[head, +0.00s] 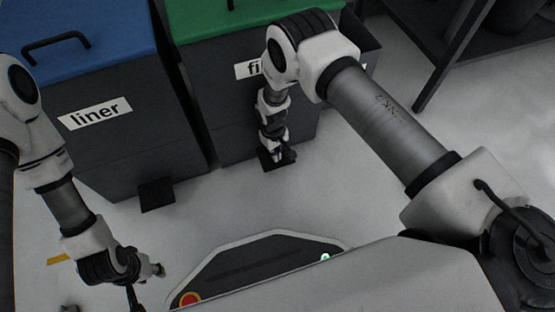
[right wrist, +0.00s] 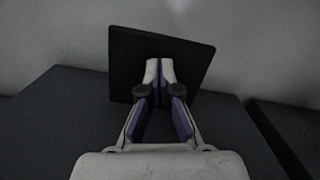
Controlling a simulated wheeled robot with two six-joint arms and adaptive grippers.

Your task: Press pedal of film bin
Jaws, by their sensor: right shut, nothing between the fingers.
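The film bin (head: 232,115) is dark grey with a green lid (head: 225,18); its label shows only "fi", the rest hidden behind my right arm. Its black pedal (head: 266,163) sticks out at the base of the front. My right gripper (head: 285,157) points down over the pedal. In the right wrist view the pedal is a dark square plate (right wrist: 192,60), and my right gripper (right wrist: 159,68) is shut and empty with its fingertips over the plate. I cannot tell whether they touch it. My left gripper (head: 153,270) hangs low at the left, away from the bins; its fingers are unclear.
A liner bin (head: 110,150) with a blue lid (head: 95,35) and its own black pedal (head: 157,195) stands left of the film bin. A dark table or rack (head: 450,50) stands at the upper right. Light floor (head: 380,190) lies open right of the film bin.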

